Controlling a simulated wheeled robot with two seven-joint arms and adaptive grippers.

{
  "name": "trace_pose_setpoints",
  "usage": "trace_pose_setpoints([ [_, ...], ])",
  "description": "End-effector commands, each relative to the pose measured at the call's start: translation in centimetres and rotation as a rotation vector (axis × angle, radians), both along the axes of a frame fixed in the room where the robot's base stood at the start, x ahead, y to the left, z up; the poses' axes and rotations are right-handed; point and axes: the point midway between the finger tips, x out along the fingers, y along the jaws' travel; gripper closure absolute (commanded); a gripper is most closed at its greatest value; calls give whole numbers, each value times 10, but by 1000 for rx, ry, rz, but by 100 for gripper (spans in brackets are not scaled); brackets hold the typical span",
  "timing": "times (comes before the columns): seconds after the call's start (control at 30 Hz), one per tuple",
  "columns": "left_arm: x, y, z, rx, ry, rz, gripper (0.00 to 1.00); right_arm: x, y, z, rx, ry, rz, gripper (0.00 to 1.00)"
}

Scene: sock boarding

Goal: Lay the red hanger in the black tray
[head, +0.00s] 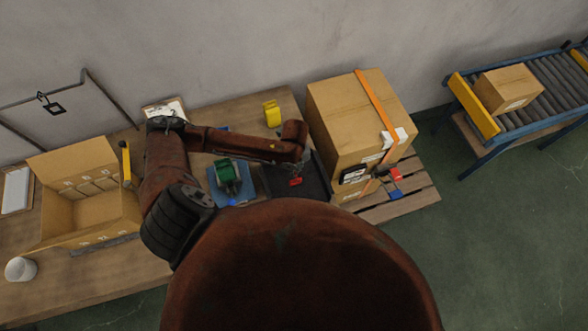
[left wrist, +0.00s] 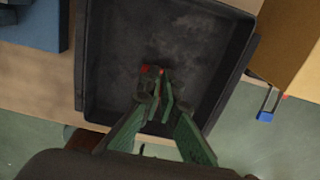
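The black tray (head: 318,183) lies on the table beside the large carton, and it fills the middle of the left wrist view (left wrist: 205,45). My left gripper (head: 297,168) points down over the tray; its green fingers (left wrist: 157,82) are close together in the left wrist view. The red hanger (head: 295,182) shows as a small red piece at the fingertips, over the tray. Small red parts of it show at the fingertips in the left wrist view (left wrist: 145,69); the fingers hide the rest. Whether it touches the tray floor is unclear. My right gripper is not in view.
A blue tray (head: 216,187) with a green item (head: 227,172) lies left of the black tray. The tall strapped carton (head: 340,110) stands close on the right, with red and blue pieces (head: 395,194) at its side. An open box (head: 62,170) is at left.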

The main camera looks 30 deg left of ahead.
Motion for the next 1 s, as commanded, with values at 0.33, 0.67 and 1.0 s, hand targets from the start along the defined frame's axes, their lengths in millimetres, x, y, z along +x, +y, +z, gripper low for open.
trace_pose_setpoints([
  [0.33,0,0,-2,1,-1,0,95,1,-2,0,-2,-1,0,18],
  [0.67,0,0,-2,1,-1,0,78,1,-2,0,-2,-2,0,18],
  [1.0,1,0,10,0,-4,-2,78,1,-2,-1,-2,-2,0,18],
])
